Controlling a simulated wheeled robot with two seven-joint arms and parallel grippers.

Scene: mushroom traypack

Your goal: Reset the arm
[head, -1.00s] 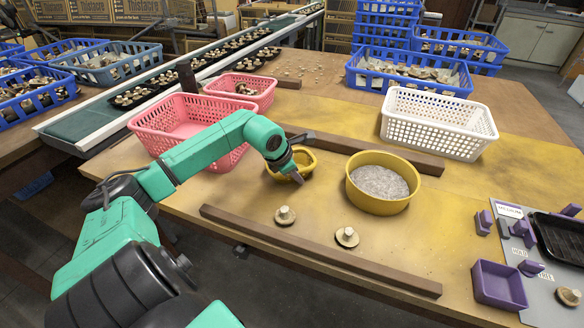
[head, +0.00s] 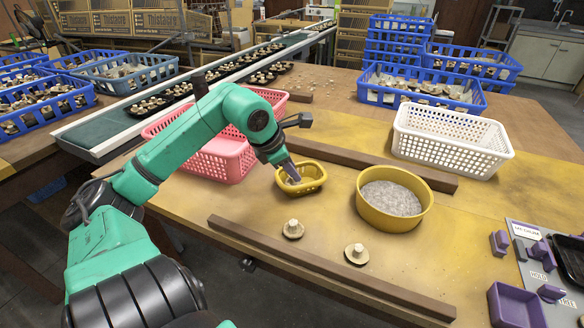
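My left arm comes in from the left. My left gripper (head: 291,170) points down at the small yellow basket (head: 318,185), its tips overlapping the basket's left part. I cannot tell from this angle whether the fingers are apart or whether they touch the basket. Nothing is clearly visible between them. My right gripper is out of view.
A yellow tub (head: 395,218) with grey contents stands right of the small basket. Mushrooms (head: 293,228) and (head: 356,253) stand in front, beside a brown rail (head: 325,268). Pink baskets (head: 215,163) lie behind my arm; a white basket (head: 455,165) stands behind the tub.

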